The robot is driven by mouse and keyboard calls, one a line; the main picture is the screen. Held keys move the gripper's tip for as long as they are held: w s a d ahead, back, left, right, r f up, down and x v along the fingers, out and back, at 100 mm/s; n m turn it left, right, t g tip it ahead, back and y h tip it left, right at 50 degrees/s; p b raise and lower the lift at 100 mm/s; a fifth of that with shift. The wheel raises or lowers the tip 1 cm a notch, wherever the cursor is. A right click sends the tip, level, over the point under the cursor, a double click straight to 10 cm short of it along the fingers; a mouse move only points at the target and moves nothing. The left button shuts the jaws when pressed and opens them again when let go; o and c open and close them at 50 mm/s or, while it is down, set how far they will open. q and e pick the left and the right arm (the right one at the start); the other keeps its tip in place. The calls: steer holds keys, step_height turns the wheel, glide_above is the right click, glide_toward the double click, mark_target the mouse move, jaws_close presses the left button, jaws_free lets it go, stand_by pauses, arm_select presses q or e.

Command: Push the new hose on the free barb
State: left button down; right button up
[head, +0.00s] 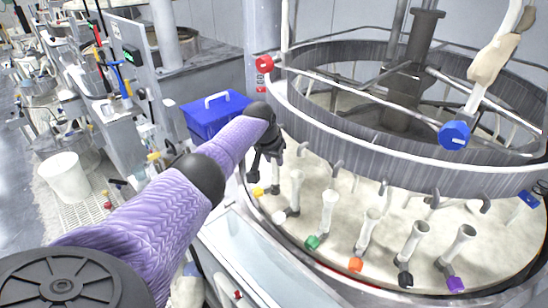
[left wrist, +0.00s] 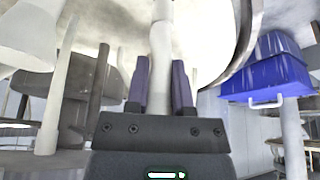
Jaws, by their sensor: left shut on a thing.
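My left gripper (head: 265,172) is at the left rim of the round machine, fingers pointing down. In the left wrist view its purple-padded fingers (left wrist: 163,88) are shut on a pale hose (left wrist: 159,62). The hose runs up from the fingers toward a pale surface; whether its end touches a barb cannot be told. Several short grey barbs, such as one at the middle (head: 382,187), stick out below the drum. Several white hoses stand on the pale ledge, with green (head: 313,242), orange (head: 355,265), black (head: 405,280) and purple (head: 455,284) ends. The free barb cannot be singled out. My right gripper is out of view.
The grey ribbed drum (head: 390,165) overhangs the ledge close to my left gripper. A blue bin (head: 205,123) is behind my arm and also shows in the left wrist view (left wrist: 262,72). A white bucket (head: 65,178) stands on the left. A blue-ended pipe (head: 454,135) hangs at right.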

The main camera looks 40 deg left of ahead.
mark_target(274, 167)
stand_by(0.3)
arm_select(q)
steer(key=shift+f, duration=0.1)
steer(key=shift+f, duration=0.35)
steer(key=shift+f+b, duration=1.25)
steer(key=shift+c, duration=2)
jaws_free()
steer(key=p+v, duration=0.2)
steer(key=v, duration=0.1)
steer(key=shift+w+r+p, duration=0.1)
steer(key=shift+p, duration=0.2)
steer(key=v, duration=0.6)
steer(key=shift+s+r+p, duration=0.3)
steer(key=shift+r+p, duration=0.05)
steer(key=shift+p, duration=0.1)
